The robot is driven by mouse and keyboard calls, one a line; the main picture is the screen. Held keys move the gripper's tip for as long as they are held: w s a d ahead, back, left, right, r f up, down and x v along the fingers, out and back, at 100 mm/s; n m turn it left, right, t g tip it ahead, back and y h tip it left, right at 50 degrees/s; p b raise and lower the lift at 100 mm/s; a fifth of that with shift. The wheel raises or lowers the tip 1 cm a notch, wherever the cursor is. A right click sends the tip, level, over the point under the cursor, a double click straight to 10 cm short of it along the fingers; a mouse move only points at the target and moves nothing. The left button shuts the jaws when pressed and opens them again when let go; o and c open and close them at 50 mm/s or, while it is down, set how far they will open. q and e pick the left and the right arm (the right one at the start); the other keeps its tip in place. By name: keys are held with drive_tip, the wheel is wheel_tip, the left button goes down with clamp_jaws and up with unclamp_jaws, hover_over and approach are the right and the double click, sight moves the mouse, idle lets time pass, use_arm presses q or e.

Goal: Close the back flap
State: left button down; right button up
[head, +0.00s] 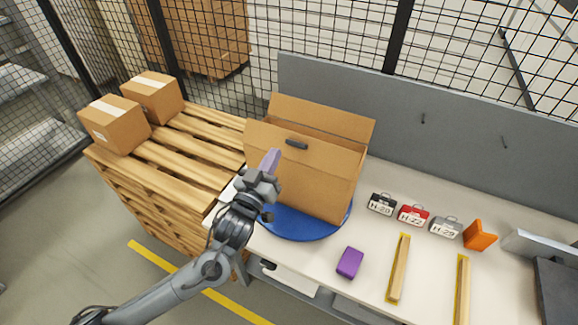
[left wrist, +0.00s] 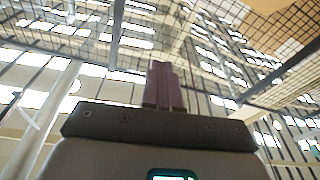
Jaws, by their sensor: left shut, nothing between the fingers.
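An open cardboard box (head: 315,182) stands upright on a blue round turntable (head: 300,230) on the workbench. Its back flap (head: 322,114) stands up and leans away behind the opening. A front panel with a dark handle slot faces me. My left gripper (head: 270,160) is shut and empty, with its fingers pointing up in front of the box's left part. I cannot tell whether it touches the box. In the left wrist view the shut fingers (left wrist: 164,88) point up toward the ceiling, and the box does not show there. My right gripper is not in view.
A purple block (head: 349,263), several labelled cases (head: 413,215), an orange piece (head: 480,235) and two yellow-edged strips (head: 398,268) lie on the white bench (head: 375,235). Wooden pallets (head: 185,165) with two closed cartons stand left. A grey panel (head: 450,130) rises behind.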

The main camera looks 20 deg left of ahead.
use_arm(q)
wheel_tip(320, 180, down, 7)
drive_tip(key=s+a+m+h+b, duration=0.1)
drive_tip(key=m+b, duration=0.2)
drive_tip(key=p, duration=0.2)
approach(296, 147)
wheel_tip(296, 147, up, 5)
drive_tip(key=w, duration=0.3)
drive_tip(key=shift+g, duration=0.4)
drive_tip(key=shift+w+f, duration=0.6)
drive_tip(key=shift+w, duration=0.3)
drive_tip(key=shift+w+f, duration=0.65)
drive_tip(key=shift+w, duration=0.25)
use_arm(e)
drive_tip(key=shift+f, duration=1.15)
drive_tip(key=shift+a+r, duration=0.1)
